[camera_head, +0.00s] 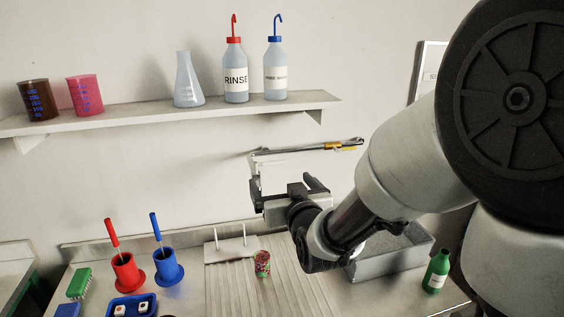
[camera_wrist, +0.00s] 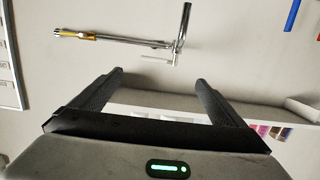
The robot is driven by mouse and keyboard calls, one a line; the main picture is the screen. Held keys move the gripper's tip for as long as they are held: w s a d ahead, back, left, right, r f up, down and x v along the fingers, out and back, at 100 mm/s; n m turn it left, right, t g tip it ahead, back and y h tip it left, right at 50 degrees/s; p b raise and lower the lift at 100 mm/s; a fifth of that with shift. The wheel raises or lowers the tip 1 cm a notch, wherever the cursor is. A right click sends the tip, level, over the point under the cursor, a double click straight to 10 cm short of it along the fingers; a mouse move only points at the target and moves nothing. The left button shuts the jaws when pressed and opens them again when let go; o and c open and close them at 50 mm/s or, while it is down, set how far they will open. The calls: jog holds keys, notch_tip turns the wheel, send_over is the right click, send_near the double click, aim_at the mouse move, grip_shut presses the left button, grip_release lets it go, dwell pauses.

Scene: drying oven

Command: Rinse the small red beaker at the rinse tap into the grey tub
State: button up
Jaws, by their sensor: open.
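A small clear beaker with red and green marks (camera_head: 262,264) stands on the ribbed drainboard, left of and below my gripper. It looks like the small red beaker. My gripper (camera_head: 283,184) is open and empty, raised above the drainboard and pointing at the wall; its two fingers also show in the wrist view (camera_wrist: 160,78). The rinse tap (camera_head: 300,149) is a metal wall pipe with a yellow part, beyond my gripper; it also shows in the wrist view (camera_wrist: 130,42). The grey tub (camera_head: 385,267) sits right of the drainboard, partly hidden by my arm.
A shelf (camera_head: 215,112) above holds brown (camera_head: 38,100) and pink (camera_head: 85,95) beakers, a flask (camera_head: 187,80) and two wash bottles. Red (camera_head: 126,272) and blue (camera_head: 168,267) brush holders stand at left. A peg rack (camera_head: 229,249) stands behind the beaker; a green bottle (camera_head: 437,270) stands right.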

aim_at(267, 165)
jog(key=p+x, duration=0.1)
jog(key=x, duration=1.1)
jog(key=shift+w+p, duration=0.3)
jog(key=shift+p, duration=0.05)
jog(key=c, duration=1.1)
jog(key=shift+s+a+m+h+b, duration=0.3)
jog(key=shift+m+h+b, duration=0.1)
jog(key=shift+h+b, duration=0.15)
jog(key=shift+c, duration=0.2)
jog(key=shift+s+a+m+t+h, duration=0.2)
jog(key=shift+m+t+h, duration=0.2)
jog(key=shift+m+h, duration=0.45)
jog(key=shift+r+h+p, duration=0.15)
jog(key=shift+h+p, duration=0.15)
jog(key=shift+h, duration=0.1)
jog(key=shift+s+d+m+h, duration=0.1)
jog(key=shift+s+m+h, duration=0.05)
jog(key=shift+m+h, duration=0.35)
